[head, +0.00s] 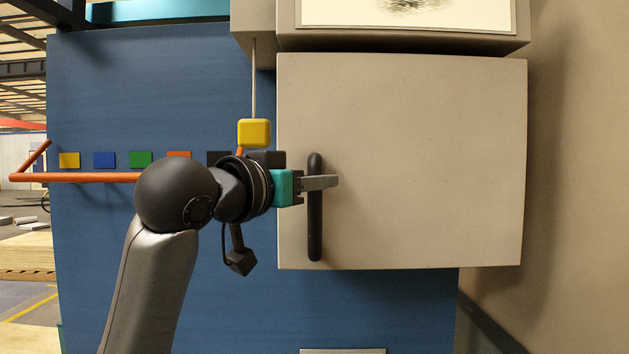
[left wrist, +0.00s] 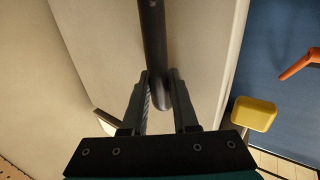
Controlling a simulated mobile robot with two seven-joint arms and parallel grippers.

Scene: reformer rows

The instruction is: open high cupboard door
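The high cupboard door (head: 430,150) is a beige panel that looks shut. A dark vertical bar handle (head: 315,235) is on its left side. My left gripper (head: 325,182) comes in from the left, level with the handle's upper part, and one finger crosses in front of the bar. In the left wrist view, the handle (left wrist: 152,35) lies between the two fingers (left wrist: 160,78) of my left gripper, filling the gap near the tips. The gripper looks shut on it. The second finger is hidden in the head view. My right gripper is not in view.
A yellow block (head: 254,132) hangs on a cord just above my left wrist. An orange bar (head: 80,177) and several coloured squares are on the blue panel (head: 150,80) to the left. A beige wall (head: 580,180) stands close to the door's right side.

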